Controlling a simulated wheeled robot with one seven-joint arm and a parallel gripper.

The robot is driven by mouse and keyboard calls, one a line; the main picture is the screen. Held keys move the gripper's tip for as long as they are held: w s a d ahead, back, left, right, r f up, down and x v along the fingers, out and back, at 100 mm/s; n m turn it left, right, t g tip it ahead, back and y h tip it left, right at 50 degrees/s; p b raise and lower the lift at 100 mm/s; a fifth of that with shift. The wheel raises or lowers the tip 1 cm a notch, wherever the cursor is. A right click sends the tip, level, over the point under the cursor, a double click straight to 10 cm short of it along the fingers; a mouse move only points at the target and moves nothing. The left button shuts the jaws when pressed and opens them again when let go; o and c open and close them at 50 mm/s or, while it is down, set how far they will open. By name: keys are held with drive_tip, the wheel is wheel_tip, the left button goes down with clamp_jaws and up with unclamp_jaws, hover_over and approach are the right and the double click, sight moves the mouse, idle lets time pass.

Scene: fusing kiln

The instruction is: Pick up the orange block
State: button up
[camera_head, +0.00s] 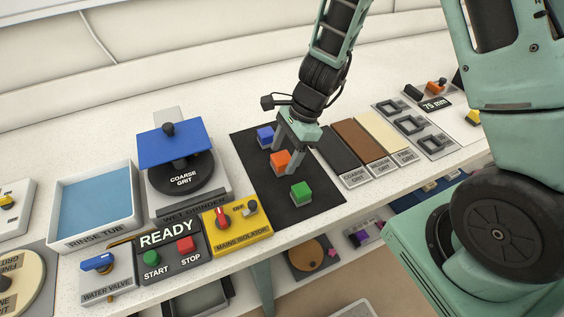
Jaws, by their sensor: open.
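The orange block (279,161) sits on a black mat (322,200) on the white bench, between a blue block (265,136) behind it and a green block (300,192) in front. My gripper (284,162) points down at the orange block, its fingers open. One finger shows on the right side of the block and the other reaches toward its far left side. I cannot tell whether either finger touches it.
The wet grinder (186,180) with its blue cover and the yellow mains isolator (238,228) stand left of the mat. Grit strips, including a brown one (358,139), lie to the right. A rinse tub (94,205) is at far left.

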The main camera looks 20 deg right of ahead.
sight(282, 157)
drive_tip(key=shift+x, duration=1.05)
drive_tip(key=c, duration=1.2)
drive_tip(key=shift+r, duration=0.15)
wheel_tip(282, 157, up, 10)
drive_tip(key=shift+f+p, duration=0.1)
drive_tip(key=shift+p, duration=0.6)
